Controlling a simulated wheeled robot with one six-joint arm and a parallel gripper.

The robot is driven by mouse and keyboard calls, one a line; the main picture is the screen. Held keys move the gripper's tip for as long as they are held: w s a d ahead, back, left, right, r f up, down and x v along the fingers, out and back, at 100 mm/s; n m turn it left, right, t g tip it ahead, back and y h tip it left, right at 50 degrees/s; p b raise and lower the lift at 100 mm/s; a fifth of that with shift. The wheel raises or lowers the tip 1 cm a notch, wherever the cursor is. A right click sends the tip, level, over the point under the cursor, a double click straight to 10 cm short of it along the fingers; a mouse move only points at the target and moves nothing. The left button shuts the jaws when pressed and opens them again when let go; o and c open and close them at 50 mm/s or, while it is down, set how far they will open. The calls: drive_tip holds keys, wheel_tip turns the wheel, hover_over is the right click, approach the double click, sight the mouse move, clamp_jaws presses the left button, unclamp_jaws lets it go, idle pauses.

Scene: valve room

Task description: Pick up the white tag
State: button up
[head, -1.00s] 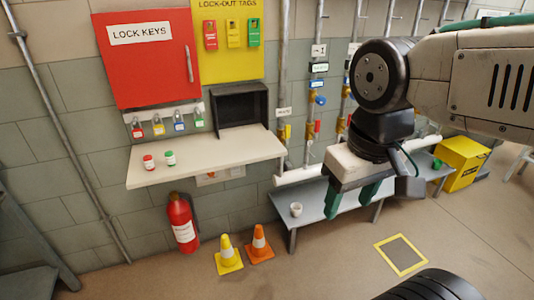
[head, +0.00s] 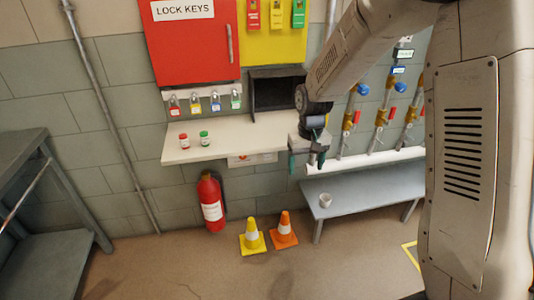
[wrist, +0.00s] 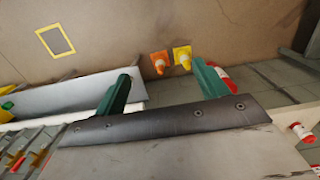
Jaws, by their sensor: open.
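I cannot make out a white tag in either view. Three hanging lock-out tags show at the top of the head view: a red tag (head: 253,14), a yellow tag (head: 276,14) and a green tag (head: 298,13). My gripper (head: 307,160) is open, with green fingers pointing down, near the right end of the pale shelf (head: 225,142) in the picture. In the wrist view its fingers (wrist: 163,72) are apart, with nothing seen between them.
A red jar (head: 184,141) and a green jar (head: 204,138) stand on the shelf, below several padlocks. A black open box (head: 276,90) sits at the back. A fire extinguisher (head: 211,203) and two cones (head: 252,238) stand below.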

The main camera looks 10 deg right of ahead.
drive_tip(key=w+a+f+t, duration=0.1)
drive_tip(key=w+f+t, duration=0.2)
drive_tip(key=w+f, duration=0.85)
drive_tip(key=w+a+f+t, duration=0.1)
drive_tip(key=w+f+t, duration=0.1)
drive_tip(key=w+f, duration=1)
drive_tip(key=t, duration=1)
approach(268, 154)
drive_tip(key=w, duration=0.3)
drive_tip(key=shift+f+x, duration=0.15)
drive_tip(key=shift+x, duration=1.3)
drive_tip(key=shift+f+x, duration=0.1)
drive_tip(key=shift+x, duration=1.4)
drive_tip(key=shift+s+a, duration=0.1)
drive_tip(key=shift+a, duration=0.05)
drive_tip(key=c, duration=1)
